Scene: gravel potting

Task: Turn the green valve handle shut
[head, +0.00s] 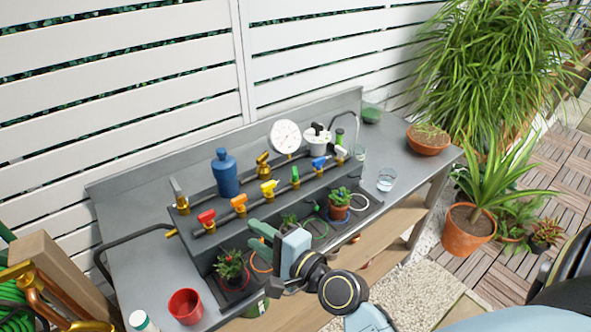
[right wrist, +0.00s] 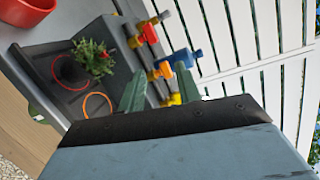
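The green valve handle (head: 295,174) sits on the pipe row in the head view, between the yellow handle (head: 268,187) and the blue handle (head: 318,162). It looks narrow and points up and down in the picture, unlike its broader neighbours. My right gripper (head: 254,236) is in front of the row, below and left of the green handle and apart from it. Its two green fingers are spread and empty; they also show apart in the right wrist view (right wrist: 160,82). I cannot make out the green handle in the wrist view. My left gripper is not in view.
Red (head: 206,217), orange (head: 239,203) and white (head: 341,152) handles share the row. A blue bottle (head: 225,174) and a gauge (head: 285,136) stand behind it. Potted plants (head: 230,264) stand in front, near my right gripper. A red cup (head: 186,306) is at front left.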

